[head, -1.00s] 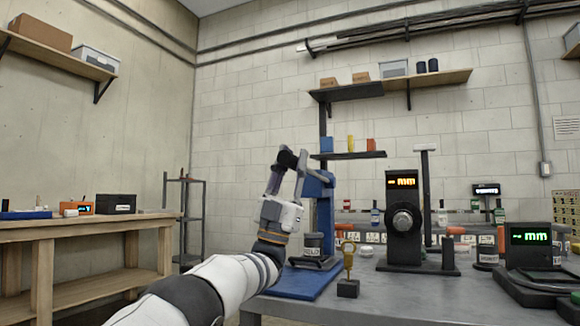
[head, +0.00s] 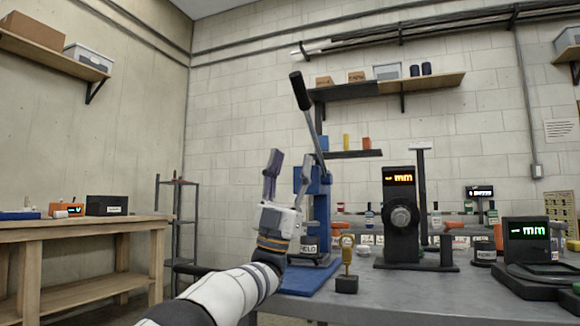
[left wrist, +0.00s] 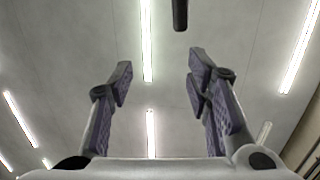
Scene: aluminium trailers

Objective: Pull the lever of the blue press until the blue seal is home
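The blue press (head: 319,209) stands at the left end of the grey bench. Its lever (head: 314,128) rises steeply above it, tilted left, with a black grip (head: 300,90) at the top. My left gripper (head: 291,156) points upward in front of the press, below the grip. Its fingers are spread with nothing between them. In the left wrist view the open fingers (left wrist: 160,65) show, with the black grip (left wrist: 180,12) beyond them at the top edge. A labelled pot (head: 308,246) sits at the press base, partly behind my gripper. I cannot make out the blue seal. My right gripper is not in view.
A brass-coloured piece on a black block (head: 347,270) stands right of the press base. A black gauge stand (head: 400,215) and a display unit (head: 530,250) are farther right. A wooden bench (head: 90,228) is at left. The space above my gripper is open.

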